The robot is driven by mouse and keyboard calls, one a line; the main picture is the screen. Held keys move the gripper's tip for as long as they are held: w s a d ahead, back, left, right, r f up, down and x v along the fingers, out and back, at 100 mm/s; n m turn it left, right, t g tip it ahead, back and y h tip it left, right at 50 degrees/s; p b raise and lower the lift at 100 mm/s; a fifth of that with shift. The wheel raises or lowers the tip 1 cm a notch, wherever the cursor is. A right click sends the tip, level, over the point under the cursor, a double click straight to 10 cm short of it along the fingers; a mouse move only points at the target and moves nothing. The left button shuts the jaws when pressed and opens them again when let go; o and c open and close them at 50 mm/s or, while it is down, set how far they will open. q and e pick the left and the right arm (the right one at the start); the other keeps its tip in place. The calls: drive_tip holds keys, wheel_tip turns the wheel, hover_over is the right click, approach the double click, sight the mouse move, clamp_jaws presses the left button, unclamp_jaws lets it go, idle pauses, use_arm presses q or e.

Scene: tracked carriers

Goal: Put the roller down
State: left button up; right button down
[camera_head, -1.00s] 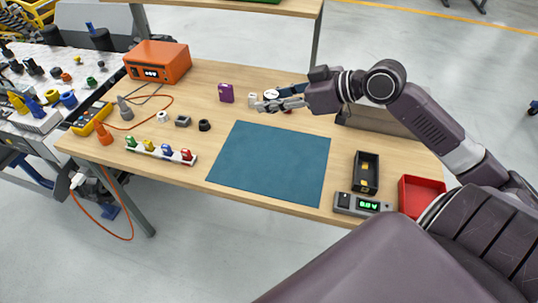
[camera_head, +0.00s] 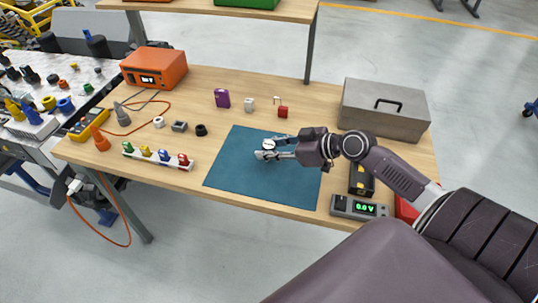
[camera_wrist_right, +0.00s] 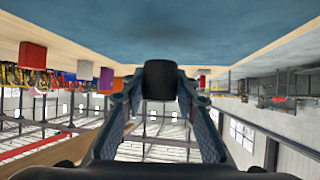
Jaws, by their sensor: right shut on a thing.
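My right gripper (camera_head: 268,152) is low over the blue mat (camera_head: 225,175) on the workbench. It is shut on the roller (camera_head: 268,144), which shows in the head view as a small round thing with a pale top and dark edge. In the right wrist view the roller (camera_wrist_right: 160,80) is a dark, short cylinder between the two fingertips of the gripper (camera_wrist_right: 160,92). I cannot tell whether the roller touches the mat. My left gripper is not in view.
A purple block (camera_head: 222,98), a white piece (camera_head: 249,104) and a red padlock-like piece (camera_head: 283,111) stand behind the mat. A grey toolbox (camera_head: 385,115) is at the back right. A meter (camera_head: 358,207) sits at the front right. The mat around the gripper is clear.

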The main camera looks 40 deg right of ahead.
drive_tip(key=shift+f, duration=1.4)
drive_tip(key=shift+f+b, duration=0.25)
drive_tip(key=shift+b, duration=0.05)
drive_tip(key=c, duration=1.5)
unclamp_jaws()
drive_tip(key=shift+r, duration=0.1)
